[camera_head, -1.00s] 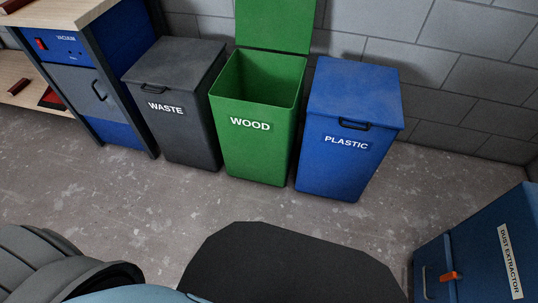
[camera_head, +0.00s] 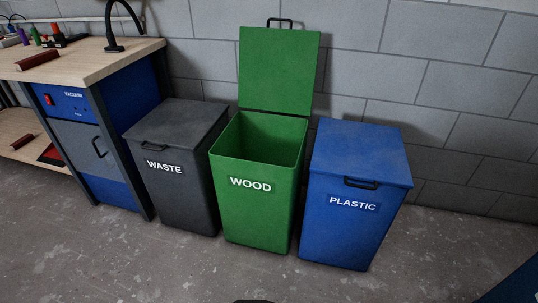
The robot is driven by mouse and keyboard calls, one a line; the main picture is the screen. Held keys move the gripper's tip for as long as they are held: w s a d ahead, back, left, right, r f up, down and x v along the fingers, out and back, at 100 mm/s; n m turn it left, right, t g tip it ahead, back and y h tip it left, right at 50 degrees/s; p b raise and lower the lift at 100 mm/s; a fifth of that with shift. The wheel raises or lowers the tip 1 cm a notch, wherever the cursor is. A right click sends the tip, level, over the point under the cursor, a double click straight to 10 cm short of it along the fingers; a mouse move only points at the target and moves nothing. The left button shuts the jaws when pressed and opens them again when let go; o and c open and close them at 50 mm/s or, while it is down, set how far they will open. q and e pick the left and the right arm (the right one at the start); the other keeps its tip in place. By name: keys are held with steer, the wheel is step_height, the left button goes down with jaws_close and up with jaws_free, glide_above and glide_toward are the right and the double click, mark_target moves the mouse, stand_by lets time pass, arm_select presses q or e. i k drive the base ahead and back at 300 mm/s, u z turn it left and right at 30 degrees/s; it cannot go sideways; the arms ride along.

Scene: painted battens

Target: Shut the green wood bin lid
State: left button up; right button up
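The green wood bin (camera_head: 254,205) stands on the floor in the middle of the head view, with a white WOOD label on its front. Its lid (camera_head: 278,70) is open, raised upright at the back of the bin near the wall. A dark handle (camera_head: 280,21) sits at the lid's top edge. The bin's open top shows a dark inside, and its bottom cannot be seen. Neither of my grippers is in view.
A grey waste bin (camera_head: 180,185) stands left of the wood bin and a blue plastic bin (camera_head: 352,215) right of it, both lids shut. A wooden-topped workbench (camera_head: 110,55) is at the left. A block wall (camera_head: 440,90) is behind; floor (camera_head: 180,270) in front is clear.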

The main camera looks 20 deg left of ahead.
mark_target(277, 67)
steer(key=u, duration=0.45)
steer(key=k, duration=0.6)
steer(key=u, duration=1)
steer(key=i, duration=1.35)
steer(key=z, duration=0.55)
